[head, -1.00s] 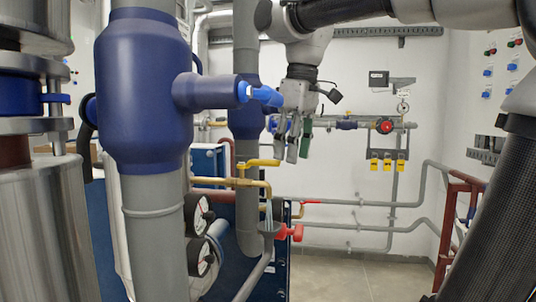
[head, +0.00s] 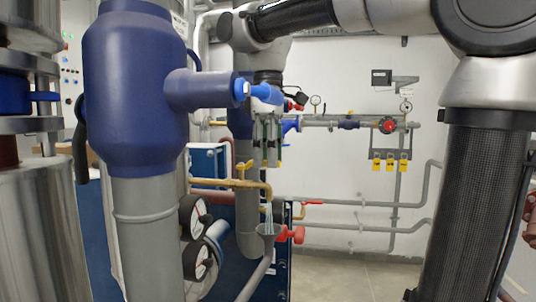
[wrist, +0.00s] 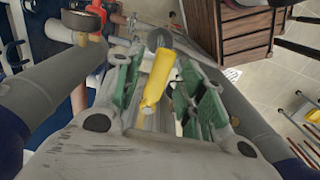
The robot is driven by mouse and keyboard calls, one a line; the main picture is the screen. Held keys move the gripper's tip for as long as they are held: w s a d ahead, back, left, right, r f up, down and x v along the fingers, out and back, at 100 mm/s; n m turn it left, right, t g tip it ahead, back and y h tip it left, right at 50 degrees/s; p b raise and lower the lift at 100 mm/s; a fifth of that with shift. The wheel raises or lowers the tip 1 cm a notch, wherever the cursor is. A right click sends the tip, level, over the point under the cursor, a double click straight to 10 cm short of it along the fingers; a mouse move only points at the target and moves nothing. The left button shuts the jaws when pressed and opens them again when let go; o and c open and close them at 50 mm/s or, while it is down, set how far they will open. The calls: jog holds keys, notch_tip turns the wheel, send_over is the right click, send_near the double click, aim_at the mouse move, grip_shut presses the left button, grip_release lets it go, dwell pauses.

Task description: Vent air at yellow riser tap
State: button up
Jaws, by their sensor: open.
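The yellow riser tap (head: 241,170) sits on a thin brass-yellow pipe beside the large grey riser. A pale stream hangs from the pipe's bent spout (head: 267,190) into a grey funnel (head: 267,230). My gripper (head: 267,162) points down at the tap's lever, with its fingers apart. In the wrist view, the yellow lever (wrist: 160,80) shows between the green-padded fingers of my gripper (wrist: 163,75). In the head view the fingers hide part of the lever. I cannot tell whether they touch it.
Two gauges (head: 193,217) and a red valve handle (head: 292,235) are below. Yellow tags (head: 390,162) hang on the back wall. Floor is clear at right.

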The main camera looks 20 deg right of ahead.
jog(key=shift+f, duration=0.1)
grip_shut()
jog(key=shift+w, duration=0.1)
dwell(0.3)
jog(key=w+n, duration=0.6)
jog(key=n, duration=0.7)
jog(key=shift+w, duration=0.3)
jog(key=shift+n, duration=0.3)
